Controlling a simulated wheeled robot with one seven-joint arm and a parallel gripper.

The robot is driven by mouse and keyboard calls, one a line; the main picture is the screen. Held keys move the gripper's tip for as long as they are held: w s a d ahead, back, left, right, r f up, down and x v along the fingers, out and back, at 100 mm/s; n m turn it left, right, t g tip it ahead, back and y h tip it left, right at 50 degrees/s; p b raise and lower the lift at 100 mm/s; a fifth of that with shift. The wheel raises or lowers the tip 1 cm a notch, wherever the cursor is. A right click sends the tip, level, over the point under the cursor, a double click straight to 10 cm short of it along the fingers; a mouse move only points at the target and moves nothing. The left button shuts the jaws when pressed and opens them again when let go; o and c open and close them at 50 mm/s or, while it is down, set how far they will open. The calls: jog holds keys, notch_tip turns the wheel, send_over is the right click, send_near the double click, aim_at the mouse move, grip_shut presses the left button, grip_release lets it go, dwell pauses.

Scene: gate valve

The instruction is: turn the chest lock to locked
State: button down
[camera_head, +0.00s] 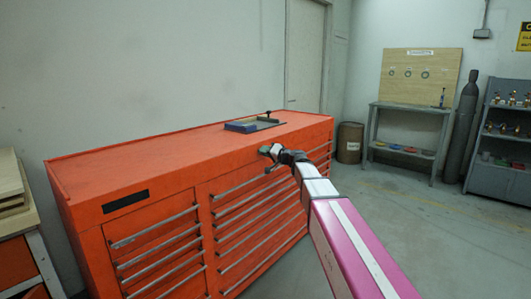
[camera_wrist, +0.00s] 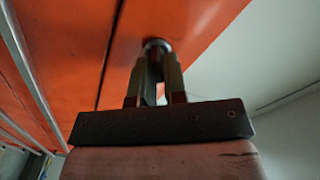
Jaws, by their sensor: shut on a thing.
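The orange tool chest (camera_head: 160,150) stands along the wall in the head view. My gripper (camera_head: 272,158) is at the chest's upper front, near its right part. In the wrist view my gripper (camera_wrist: 156,62) has its two fingers close together at a small round dark metal lock (camera_wrist: 157,45) on the orange face (camera_wrist: 190,25). The fingers are shut on the lock. Most of the lock is hidden behind the fingertips, so I cannot tell which way it is turned.
A blue object (camera_head: 241,126) lies on a dark plate on the chest top. Silver drawer handles (camera_head: 255,196) run along the chest front. A brown barrel (camera_head: 349,144), a grey bench (camera_head: 408,112) and a gas cylinder (camera_head: 462,125) stand at the back right. The floor to the right is clear.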

jog(key=m, duration=0.3)
jog(key=shift+d+f+m, duration=0.1)
jog(key=shift+f+m, duration=0.05)
jog(key=shift+m, duration=0.25)
jog(key=shift+f+m, duration=0.2)
jog(key=shift+m, duration=1.6)
jog(key=c, duration=1.2)
grip_release()
jog(key=shift+c, duration=0.2)
jog(key=v, duration=1)
jog(key=shift+s+d, duration=0.25)
jog(key=shift+d, duration=0.05)
